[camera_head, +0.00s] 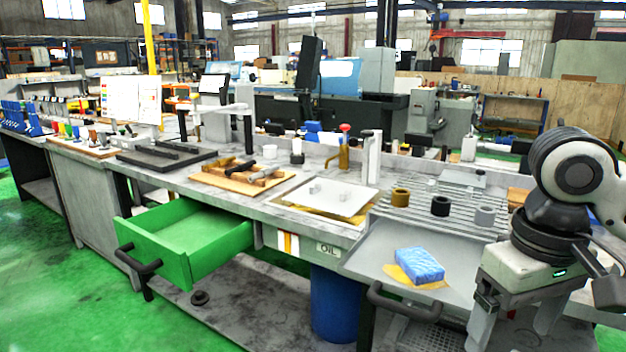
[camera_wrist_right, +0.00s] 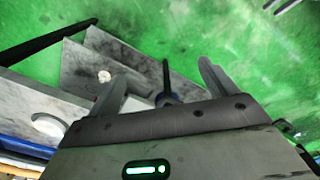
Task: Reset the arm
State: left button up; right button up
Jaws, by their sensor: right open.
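My right arm comes in at the right edge of the head view. Its gripper (camera_head: 512,326) points down beside the right end of the grey tray (camera_head: 370,262). In the right wrist view the two fingers of the same gripper (camera_wrist_right: 162,76) stand wide apart with nothing between them. Behind them are green floor and grey metal panels. My left arm and gripper are not in view.
An open green drawer (camera_head: 185,238) juts from the bench at the left. A blue sponge (camera_head: 420,265) lies on a yellow cloth in the tray. Dark and grey rings stand on a slatted rack (camera_head: 412,222). A blue bin (camera_head: 336,305) stands below. Green floor (camera_head: 60,285) is clear at left.

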jog(key=w+a+f+n+t+y, duration=0.15)
jog(key=a+f+y, duration=0.25)
jog(key=a+f, duration=0.5)
jog(key=w+a+f+t+y, duration=0.3)
jog(key=a+f, duration=0.4)
jog(key=f, duration=0.3)
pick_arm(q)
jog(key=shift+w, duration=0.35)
pick_arm(e)
jog(key=s+d+f+m+t+h, duration=0.1)
jog(key=s+d+f+t+h, duration=0.3)
jog(key=s+d+f, duration=0.3)
jog(key=s+f+t, duration=0.1)
jog(key=s+f, duration=0.3)
jog(key=f, duration=0.2)
jog(key=shift+s+d+m+t, duration=0.25)
jog(key=shift+d+m+t, duration=0.05)
jog(key=shift+m+t, duration=0.05)
